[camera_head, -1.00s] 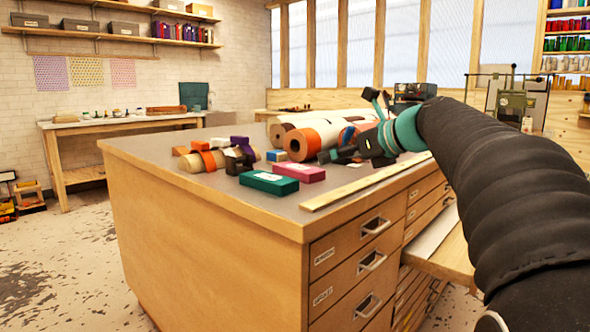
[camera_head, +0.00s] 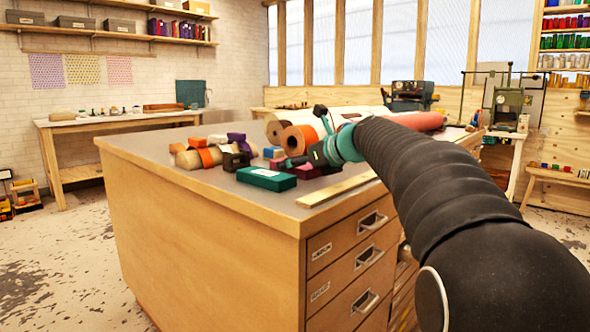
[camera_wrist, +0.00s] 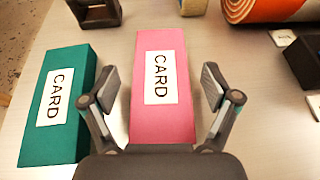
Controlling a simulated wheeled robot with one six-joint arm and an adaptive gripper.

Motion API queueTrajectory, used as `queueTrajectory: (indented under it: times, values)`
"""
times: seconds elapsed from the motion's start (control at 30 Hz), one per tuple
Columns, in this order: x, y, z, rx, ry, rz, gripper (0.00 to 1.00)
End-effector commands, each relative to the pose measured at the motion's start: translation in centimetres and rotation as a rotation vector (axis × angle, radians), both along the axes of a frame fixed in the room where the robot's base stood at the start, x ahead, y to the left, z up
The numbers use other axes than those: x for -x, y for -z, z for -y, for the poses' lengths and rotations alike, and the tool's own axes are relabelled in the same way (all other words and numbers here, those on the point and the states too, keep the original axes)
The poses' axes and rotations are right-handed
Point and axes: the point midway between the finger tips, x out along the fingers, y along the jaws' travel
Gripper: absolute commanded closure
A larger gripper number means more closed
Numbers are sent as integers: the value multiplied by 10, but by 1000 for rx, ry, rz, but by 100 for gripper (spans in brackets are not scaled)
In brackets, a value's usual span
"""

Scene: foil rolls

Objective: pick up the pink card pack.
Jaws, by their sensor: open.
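The pink card pack (camera_wrist: 174,95) lies on the grey cabinet top with its white CARD label facing up. In the wrist view it sits between the two fingers of my gripper (camera_wrist: 163,92), which is open with a gap on each side. In the head view my gripper (camera_head: 300,161) is over the pack and mostly hides it; a bit of its pink side (camera_head: 306,172) shows. I cannot tell the exact height of the fingers above the surface. A teal card pack (camera_wrist: 60,105) lies just left of the left finger.
A dark block (camera_wrist: 97,12) and a striped roll (camera_wrist: 262,8) lie beyond the pack. A black object (camera_wrist: 305,60) is at the right. Large rolls (camera_head: 299,140) lie behind my gripper. A wooden strip (camera_head: 338,189) runs along the front edge.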

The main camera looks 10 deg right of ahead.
Motion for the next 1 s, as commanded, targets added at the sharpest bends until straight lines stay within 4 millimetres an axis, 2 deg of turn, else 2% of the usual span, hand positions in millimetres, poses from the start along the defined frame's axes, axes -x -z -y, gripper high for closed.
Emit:
queueTrajectory:
  times: [0.1,0.3,0.37,0.5,0.6,0.87,1.0]
  values:
    - [-8,4,-5,1,0,-1,12]
    - [-9,5,-5,0,1,0,12]
    - [-9,4,-5,1,1,-1,25]
    - [-9,5,-5,1,1,-1,60]
    - [-9,5,-5,1,1,-1,82]
    - [-9,3,-5,1,1,1,82]
    - [-9,-12,-5,2,1,2,82]
